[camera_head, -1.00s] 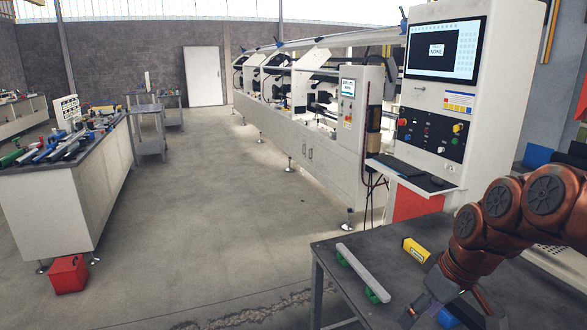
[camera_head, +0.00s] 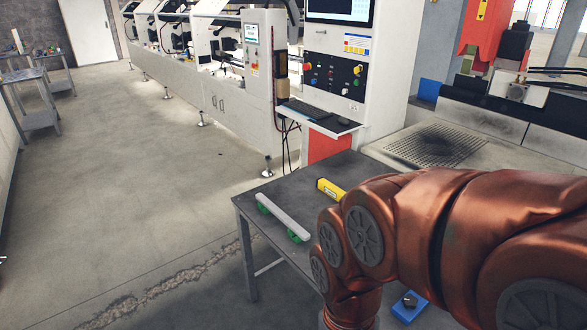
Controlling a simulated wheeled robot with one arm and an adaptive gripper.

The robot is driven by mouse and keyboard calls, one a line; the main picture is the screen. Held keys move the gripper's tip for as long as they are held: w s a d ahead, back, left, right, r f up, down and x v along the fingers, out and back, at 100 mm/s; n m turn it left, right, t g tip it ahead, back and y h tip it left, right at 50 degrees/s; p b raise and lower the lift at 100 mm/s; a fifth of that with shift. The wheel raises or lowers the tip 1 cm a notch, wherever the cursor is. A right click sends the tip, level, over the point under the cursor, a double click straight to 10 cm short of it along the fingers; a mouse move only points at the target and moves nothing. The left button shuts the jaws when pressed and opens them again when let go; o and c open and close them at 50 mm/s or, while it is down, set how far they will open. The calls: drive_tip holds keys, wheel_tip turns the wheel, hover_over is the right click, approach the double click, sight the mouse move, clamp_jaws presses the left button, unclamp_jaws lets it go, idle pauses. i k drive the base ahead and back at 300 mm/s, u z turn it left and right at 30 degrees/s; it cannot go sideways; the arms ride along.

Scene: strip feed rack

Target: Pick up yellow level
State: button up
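The yellow level (camera_head: 330,188) lies on the dark grey table (camera_head: 256,195), near its back edge. It is a short yellow bar with a pale label on its side. My copper-coloured arm reaches in from the right, just to the right of and in front of the level. The arm bends down out of the bottom of the view. My gripper does not show, so its state and its distance from the level are hidden.
A pale bar on green supports (camera_head: 283,216) lies left of the level. A blue box with a dark knob (camera_head: 408,305) sits near the bottom. Behind the table stand a control cabinet with a keyboard shelf (camera_head: 320,118) and a long white machine (camera_head: 230,95). Open floor lies left.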

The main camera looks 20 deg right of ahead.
sight(325, 186)
drive_tip(key=u, duration=0.3)
drive_tip(key=i, duration=1.05)
drive_tip(key=z, duration=0.3)
